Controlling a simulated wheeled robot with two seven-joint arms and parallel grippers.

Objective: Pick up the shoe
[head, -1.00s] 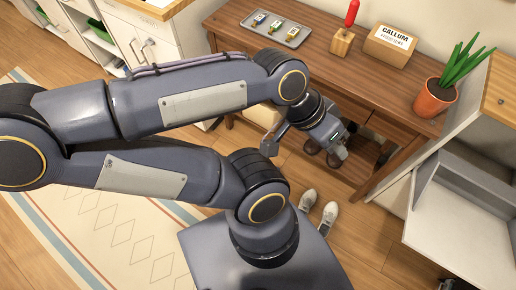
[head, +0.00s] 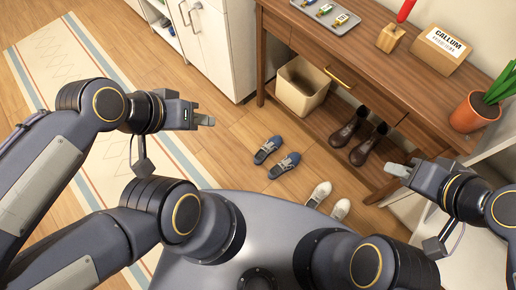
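Several shoes are in the head view. Brown boots (head: 345,132) stand on the low shelf under the wooden table. My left gripper (head: 208,120) is in the air, left of the blue-and-grey pair and apart from it. My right gripper (head: 392,169) is in the air, right of and nearer than the boots. No shoe shows in either gripper. Both are seen side-on, so their finger gaps are unclear.
A beige bin (head: 301,88) stands beside the boots under the wooden table (head: 365,62). On the table are a tray (head: 326,16), a box (head: 441,48) and a potted plant (head: 472,112). A white cabinet (head: 218,45) stands at the back. Floor around the blue-and-grey shoes is clear.

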